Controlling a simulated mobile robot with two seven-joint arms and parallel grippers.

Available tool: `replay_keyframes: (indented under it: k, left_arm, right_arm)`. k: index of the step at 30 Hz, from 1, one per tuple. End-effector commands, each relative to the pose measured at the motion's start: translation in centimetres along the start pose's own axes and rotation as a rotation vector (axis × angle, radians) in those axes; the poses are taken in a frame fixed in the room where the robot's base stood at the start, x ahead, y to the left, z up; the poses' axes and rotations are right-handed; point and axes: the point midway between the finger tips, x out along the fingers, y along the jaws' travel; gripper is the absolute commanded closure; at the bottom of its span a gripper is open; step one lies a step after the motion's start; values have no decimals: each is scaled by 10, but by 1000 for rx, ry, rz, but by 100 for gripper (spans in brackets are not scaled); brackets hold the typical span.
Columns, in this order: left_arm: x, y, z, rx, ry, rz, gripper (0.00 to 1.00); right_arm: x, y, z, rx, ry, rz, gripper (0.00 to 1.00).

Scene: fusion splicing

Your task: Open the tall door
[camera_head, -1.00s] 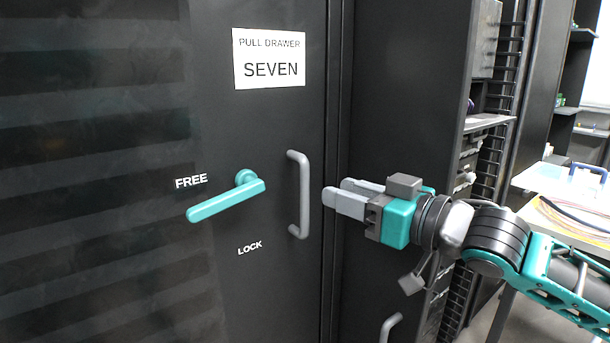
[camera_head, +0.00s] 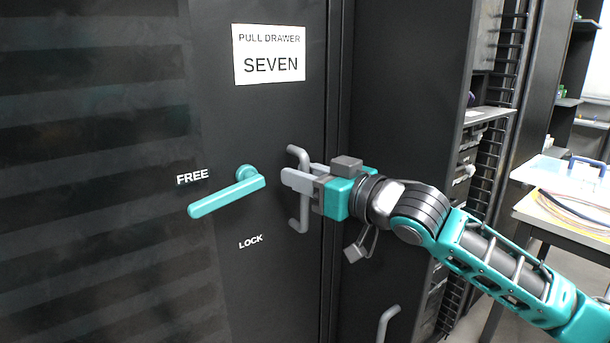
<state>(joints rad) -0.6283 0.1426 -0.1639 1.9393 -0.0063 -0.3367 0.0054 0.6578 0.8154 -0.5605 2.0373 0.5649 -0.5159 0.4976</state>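The tall black door (camera_head: 245,290) fills the left and middle of the head view and stands closed. It carries a teal lever handle (camera_head: 227,192), which slants down to the left between the labels FREE (camera_head: 192,177) and LOCK (camera_head: 250,241). To its right is a grey vertical pull handle (camera_head: 304,215). My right gripper (camera_head: 300,176) is at this pull handle, its fingers on either side of the bar. A gap still shows between the fingers, and firm contact cannot be made out. My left gripper is out of view.
A sign (camera_head: 269,55) reading PULL DRAWER SEVEN is above the handles. Another grey handle (camera_head: 387,322) is at the bottom, right of the door. Open shelving (camera_head: 485,120) and a white table (camera_head: 560,205) with cables stand at the right.

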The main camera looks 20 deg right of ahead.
Motion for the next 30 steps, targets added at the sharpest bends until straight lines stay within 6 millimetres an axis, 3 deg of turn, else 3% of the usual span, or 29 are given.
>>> replay_keyframes:
  k: [9, 30]
  left_arm:
    - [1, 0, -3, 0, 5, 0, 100]
    - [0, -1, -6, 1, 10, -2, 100]
  right_arm:
    - [0, 0, 0, 1, 0, 0, 99]
    - [0, 0, 0, 3, -1, 7, 100]
